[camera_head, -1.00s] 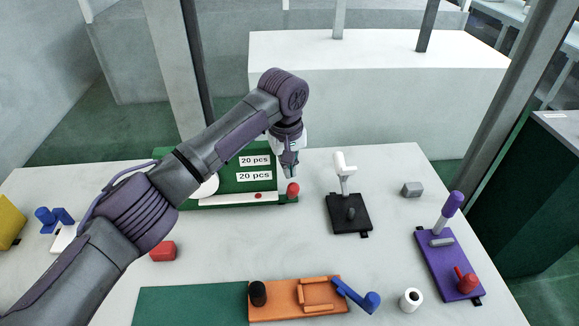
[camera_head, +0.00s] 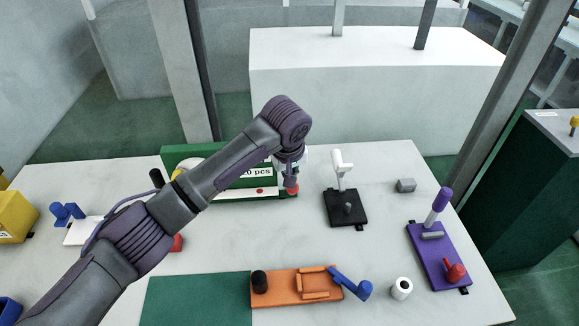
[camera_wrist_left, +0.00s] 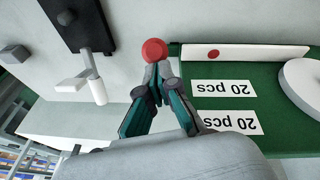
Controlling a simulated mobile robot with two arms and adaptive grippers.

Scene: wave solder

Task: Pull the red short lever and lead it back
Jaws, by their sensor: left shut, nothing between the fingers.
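A red knob (camera_head: 293,190) sits at the right end of the green board (camera_head: 216,149) with "20 pcs" labels. My left gripper (camera_head: 290,182) is right at this knob and partly covers it. In the left wrist view, the round red knob (camera_wrist_left: 154,50) lies just past the tips of my left gripper (camera_wrist_left: 157,72). The fingers are shut with nothing between them; I cannot tell whether they touch the knob. Another short red lever (camera_head: 455,273) stands on the purple plate (camera_head: 421,256) at the right. My right gripper is not in view.
A black plate (camera_head: 336,219) with a white lever (camera_head: 340,160) stands right of the green board. An orange plate (camera_head: 283,302) with a blue lever (camera_head: 352,287), a white roll (camera_head: 401,288) and a grey block (camera_head: 405,185) are nearby. The table between them is clear.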

